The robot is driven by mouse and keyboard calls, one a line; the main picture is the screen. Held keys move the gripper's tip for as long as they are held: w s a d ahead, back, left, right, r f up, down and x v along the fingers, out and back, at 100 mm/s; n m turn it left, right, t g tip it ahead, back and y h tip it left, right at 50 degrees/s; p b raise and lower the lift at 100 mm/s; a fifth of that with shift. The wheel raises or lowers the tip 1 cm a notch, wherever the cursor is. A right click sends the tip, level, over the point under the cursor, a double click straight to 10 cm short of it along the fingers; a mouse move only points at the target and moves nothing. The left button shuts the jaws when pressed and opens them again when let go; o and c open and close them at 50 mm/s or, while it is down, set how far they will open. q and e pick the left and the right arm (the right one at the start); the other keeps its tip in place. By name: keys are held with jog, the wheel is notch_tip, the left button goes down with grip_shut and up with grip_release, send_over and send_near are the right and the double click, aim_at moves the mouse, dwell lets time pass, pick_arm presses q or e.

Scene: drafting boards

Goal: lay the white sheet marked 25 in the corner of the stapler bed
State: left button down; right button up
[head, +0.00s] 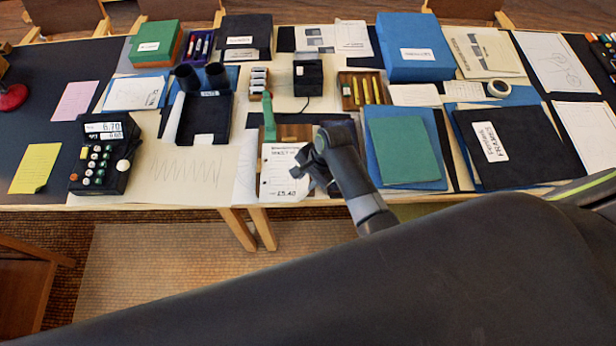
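A white sheet (278,171) with printed lines and a larger line of figures at its near edge lies at the front edge of the table; I cannot read a 25 on it. A green stapler (268,116) stands at the left of a brown wooden bed (293,132), just behind the sheet. The sheet's far part overlaps the bed's near part. My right gripper (299,165) is at the sheet's right edge, its fingertips pointing left; whether it grips the sheet is unclear. My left gripper is out of view.
A black keypad machine (103,157) stands front left. Right of my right arm lie a green folder (402,150) on a blue one and a black folder (515,145). A black box (308,76) and a pencil tray (345,103) stand behind the bed.

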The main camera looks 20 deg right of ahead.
jog(key=shift+r, duration=0.1)
jog(key=v, duration=1.7)
jog(key=shift+b, duration=0.3)
jog(key=shift+r, duration=0.1)
